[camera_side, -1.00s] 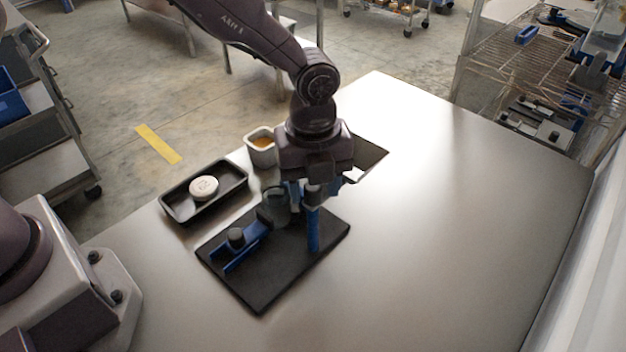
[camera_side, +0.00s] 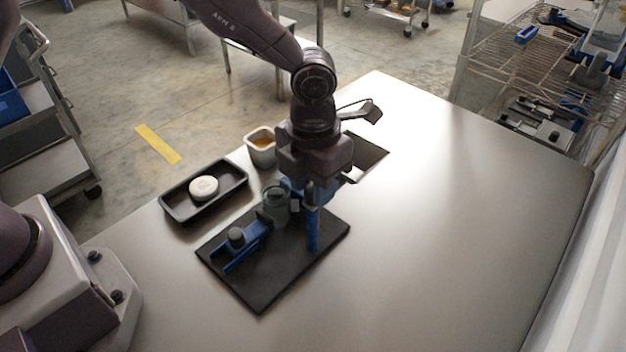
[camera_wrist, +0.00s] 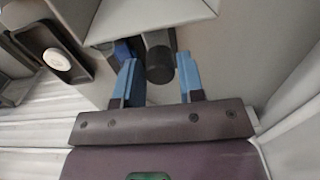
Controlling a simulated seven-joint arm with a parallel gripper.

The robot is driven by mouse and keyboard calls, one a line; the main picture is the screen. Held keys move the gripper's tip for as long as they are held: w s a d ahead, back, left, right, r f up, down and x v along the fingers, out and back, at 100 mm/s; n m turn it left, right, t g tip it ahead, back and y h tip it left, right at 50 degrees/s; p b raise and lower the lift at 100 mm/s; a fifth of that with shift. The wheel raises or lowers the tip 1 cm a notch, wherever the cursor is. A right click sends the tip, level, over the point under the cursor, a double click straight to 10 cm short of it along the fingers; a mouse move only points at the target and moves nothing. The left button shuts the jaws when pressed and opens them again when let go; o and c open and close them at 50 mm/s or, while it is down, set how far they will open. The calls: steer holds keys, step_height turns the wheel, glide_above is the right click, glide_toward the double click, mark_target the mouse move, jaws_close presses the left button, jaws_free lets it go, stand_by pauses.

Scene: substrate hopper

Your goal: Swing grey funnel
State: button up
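A dark grey, round, cup-like part (camera_side: 276,199), which looks like the funnel, sits beside a blue post (camera_side: 313,232) on a black base plate (camera_side: 262,285). My gripper (camera_side: 300,203) points down just right of it, close to the post top. In the wrist view my gripper's blue fingers (camera_wrist: 160,84) stand apart. A dark round knob (camera_wrist: 160,66) shows between and beyond them, with a gap on both sides; contact cannot be told. A pale grey slanted surface (camera_wrist: 150,12) fills the top of that view; I cannot tell whether it is the funnel.
A blue fixture with a dark knob (camera_side: 237,238) is at the plate's left. A black tray (camera_side: 180,214) holds a white disc (camera_side: 204,188). A square opening (camera_side: 368,158) lies behind my gripper. The table's right side is clear.

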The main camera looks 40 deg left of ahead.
steer(key=c, duration=0.3)
